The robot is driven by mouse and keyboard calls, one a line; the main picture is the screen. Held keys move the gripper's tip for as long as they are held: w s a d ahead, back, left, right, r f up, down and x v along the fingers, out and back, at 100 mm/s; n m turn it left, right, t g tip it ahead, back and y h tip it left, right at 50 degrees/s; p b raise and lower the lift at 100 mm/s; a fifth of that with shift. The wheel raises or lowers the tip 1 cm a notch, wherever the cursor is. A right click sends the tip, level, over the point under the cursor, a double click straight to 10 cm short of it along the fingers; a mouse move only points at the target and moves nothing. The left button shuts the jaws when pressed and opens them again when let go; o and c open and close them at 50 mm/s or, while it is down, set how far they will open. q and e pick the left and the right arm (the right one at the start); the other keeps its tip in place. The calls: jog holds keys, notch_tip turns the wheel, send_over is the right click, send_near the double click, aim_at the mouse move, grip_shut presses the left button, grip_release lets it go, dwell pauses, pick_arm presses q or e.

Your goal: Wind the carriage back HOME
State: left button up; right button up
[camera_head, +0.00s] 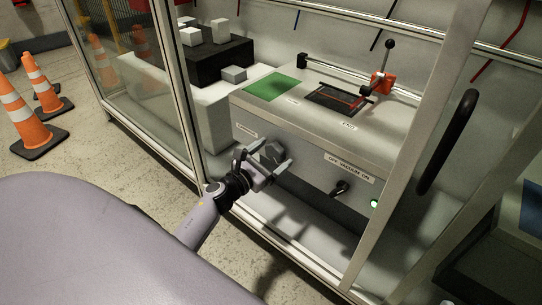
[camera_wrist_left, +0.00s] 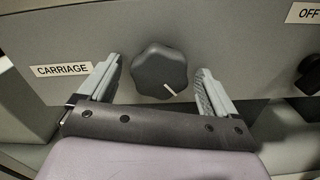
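The carriage knob (camera_wrist_left: 160,72) is a dark lobed knob with a white pointer line toward the lower right, on the grey front panel beside the CARRIAGE label (camera_wrist_left: 62,70). My left gripper (camera_wrist_left: 158,78) is open, with one finger on each side of the knob and a visible gap at both sides. In the head view my left gripper (camera_head: 266,162) is at the panel front and partly hides the knob. The red carriage (camera_head: 381,83) with a black ball lever stands at the right part of the rail (camera_head: 335,74), beside a black recess. My right gripper is not in view.
A green pad (camera_head: 271,86) lies on the panel top, left of the black recess (camera_head: 336,98). A vacuum switch (camera_head: 340,188) and a lit green lamp (camera_head: 374,203) are right on the panel front. Frame posts (camera_head: 418,150) flank the opening. Grey blocks (camera_head: 220,30) stand at back left.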

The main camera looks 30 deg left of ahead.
pick_arm(q)
jog(key=c, duration=1)
